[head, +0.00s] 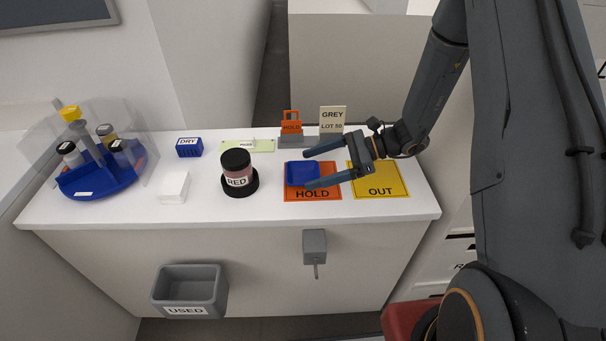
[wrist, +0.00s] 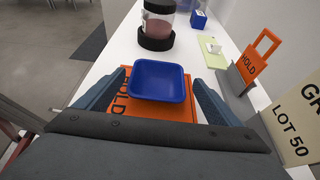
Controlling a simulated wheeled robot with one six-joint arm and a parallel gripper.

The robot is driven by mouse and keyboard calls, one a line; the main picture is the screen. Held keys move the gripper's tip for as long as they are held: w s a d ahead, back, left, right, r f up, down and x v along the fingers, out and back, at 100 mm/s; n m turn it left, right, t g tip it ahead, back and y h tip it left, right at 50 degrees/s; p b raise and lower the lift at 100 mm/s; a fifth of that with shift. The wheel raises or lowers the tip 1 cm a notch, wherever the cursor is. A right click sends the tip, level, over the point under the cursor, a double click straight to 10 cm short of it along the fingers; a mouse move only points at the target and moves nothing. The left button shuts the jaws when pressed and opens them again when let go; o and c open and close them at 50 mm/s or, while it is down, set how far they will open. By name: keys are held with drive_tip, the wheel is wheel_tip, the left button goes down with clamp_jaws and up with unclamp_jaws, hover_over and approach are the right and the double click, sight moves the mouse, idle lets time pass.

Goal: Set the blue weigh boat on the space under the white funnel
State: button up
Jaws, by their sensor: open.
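The blue weigh boat (head: 300,173) is a shallow square dish on the orange HOLD mat (head: 328,194). It also shows in the wrist view (wrist: 160,82), upright and apparently empty. My gripper (head: 308,170) is open, with one finger on each side of the boat. In the wrist view, gaps show between the fingers and the boat's sides. I cannot make out a white funnel, or the space under one, in either view.
A yellow OUT mat (head: 378,180) lies right of the HOLD mat. Behind stand an orange HOLD tag (head: 291,126) and a GREY LOT 50 card (head: 332,118). Left are a RED jar (head: 237,168), a white block (head: 173,187), a blue DRY block (head: 189,147) and a blue carousel (head: 97,182).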

sight(290, 176)
drive_tip(key=shift+p+x, duration=0.7)
drive_tip(key=shift+x, duration=1.15)
drive_tip(key=shift+s+f, duration=0.1)
drive_tip(key=shift+s, duration=0.05)
drive_tip(key=c, duration=1.1)
drive_tip(key=shift+c, duration=0.2)
